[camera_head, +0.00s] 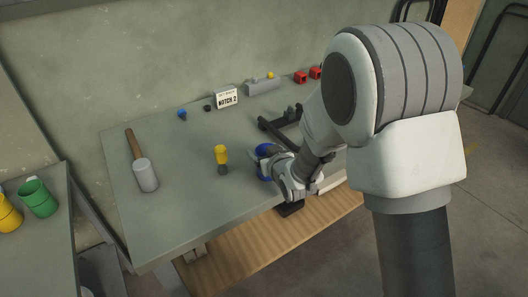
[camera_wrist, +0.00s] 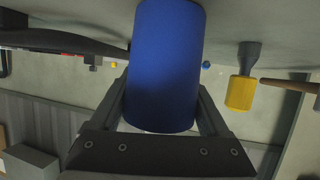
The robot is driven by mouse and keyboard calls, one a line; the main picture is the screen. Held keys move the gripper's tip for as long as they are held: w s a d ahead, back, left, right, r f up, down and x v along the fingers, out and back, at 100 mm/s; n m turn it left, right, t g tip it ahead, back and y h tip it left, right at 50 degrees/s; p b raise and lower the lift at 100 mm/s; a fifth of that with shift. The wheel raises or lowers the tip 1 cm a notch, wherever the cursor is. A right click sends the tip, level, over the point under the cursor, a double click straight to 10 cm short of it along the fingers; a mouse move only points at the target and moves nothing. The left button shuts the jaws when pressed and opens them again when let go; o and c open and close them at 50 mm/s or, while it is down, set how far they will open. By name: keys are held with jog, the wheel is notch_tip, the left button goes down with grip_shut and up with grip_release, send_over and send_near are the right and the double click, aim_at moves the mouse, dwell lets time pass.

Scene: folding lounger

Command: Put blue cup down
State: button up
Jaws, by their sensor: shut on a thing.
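The blue cup (camera_wrist: 165,65) fills the middle of the wrist view, between the two fingers of my gripper (camera_wrist: 168,110). My gripper is shut on it. In the head view the blue cup (camera_head: 264,163) shows only in part, behind my gripper (camera_head: 272,158), low over or on the grey-green table (camera_head: 185,215) near its front edge. I cannot tell whether the cup's base touches the table.
A yellow-handled tool (camera_head: 221,155) stands just left of the cup. A mallet (camera_head: 143,170) lies further left. A dark frame (camera_head: 280,124) is behind my gripper. A NOTCH 2 sign (camera_head: 226,99) and red blocks (camera_head: 308,74) are at the back.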

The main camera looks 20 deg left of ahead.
jog(key=shift+f, duration=0.1)
jog(key=o, duration=1.2)
